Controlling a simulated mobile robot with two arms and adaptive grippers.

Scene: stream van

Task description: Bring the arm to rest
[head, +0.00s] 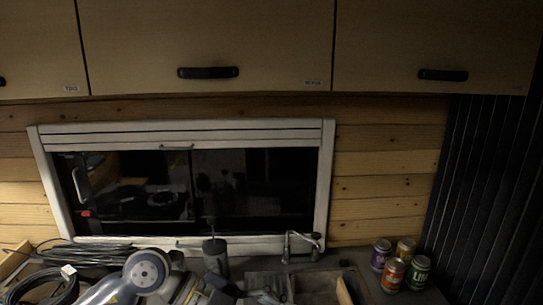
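My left arm, pale grey with a round joint cap, reaches in along the bottom left of the head view, over the counter. What looks like my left gripper (224,287) is a dark shape at the arm's right end, low in the picture. It is partly cut off and dim, so I cannot tell whether its fingers are open or whether it holds anything. My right arm and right gripper are not in view.
Several cans (393,275) stand at the counter's right. A dark cylinder (215,254) and a faucet (301,244) stand below the window (330,190). Coiled cables (45,287) lie at left. Closed cabinets (210,40) hang above.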

